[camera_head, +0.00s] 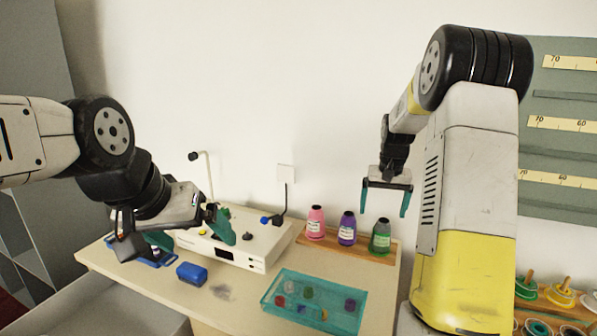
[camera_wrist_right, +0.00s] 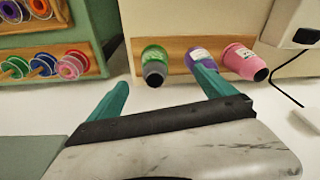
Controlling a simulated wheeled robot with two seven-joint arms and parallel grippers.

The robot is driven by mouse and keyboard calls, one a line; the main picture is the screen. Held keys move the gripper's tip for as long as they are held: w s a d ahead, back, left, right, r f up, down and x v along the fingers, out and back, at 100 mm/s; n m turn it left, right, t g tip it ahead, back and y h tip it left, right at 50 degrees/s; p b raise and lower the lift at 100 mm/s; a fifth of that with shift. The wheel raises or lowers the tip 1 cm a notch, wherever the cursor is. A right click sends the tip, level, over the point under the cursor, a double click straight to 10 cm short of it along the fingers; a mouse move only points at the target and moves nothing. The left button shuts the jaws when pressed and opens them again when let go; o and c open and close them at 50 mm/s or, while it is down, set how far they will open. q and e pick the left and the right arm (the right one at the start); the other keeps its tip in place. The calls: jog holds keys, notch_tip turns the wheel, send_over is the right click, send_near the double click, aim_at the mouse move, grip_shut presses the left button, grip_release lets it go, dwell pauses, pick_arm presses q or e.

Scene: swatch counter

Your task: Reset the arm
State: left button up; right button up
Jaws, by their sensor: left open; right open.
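My right gripper (camera_head: 386,197) is raised above the back right of the counter, open and empty, its teal fingers pointing down. The right wrist view shows its two fingers (camera_wrist_right: 160,90) spread apart with nothing between them. My left gripper (camera_head: 190,232) is at the left, over the white device's left part, with teal fingers apart; no object is visible in it. Part of it is hidden by its own wrist.
A wooden rack holds pink (camera_head: 315,222), purple (camera_head: 347,228) and green (camera_head: 381,236) bottles. A white device (camera_head: 262,262), a blue block (camera_head: 192,273) and a teal tray (camera_head: 348,321) with several small cubes are on the counter. Spools (camera_head: 561,293) stand right.

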jog(key=s+a+r+n+t+y, duration=0.1)
jog(key=s+a+r, duration=0.3)
jog(key=s+r, duration=0.2)
jog(key=s+a+r+n+t, duration=0.1)
jog(key=s+a+r, duration=0.4)
jog(key=s+r, duration=0.15)
jog(key=s+a+t, duration=0.1)
jog(key=s+a, duration=0.2)
jog(key=s, duration=0.5)
jog(key=s+a+n+t+y, duration=0.1)
jog(key=s+a, duration=0.2)
jog(key=s, duration=0.6)
jog(key=shift+n, duration=0.3)
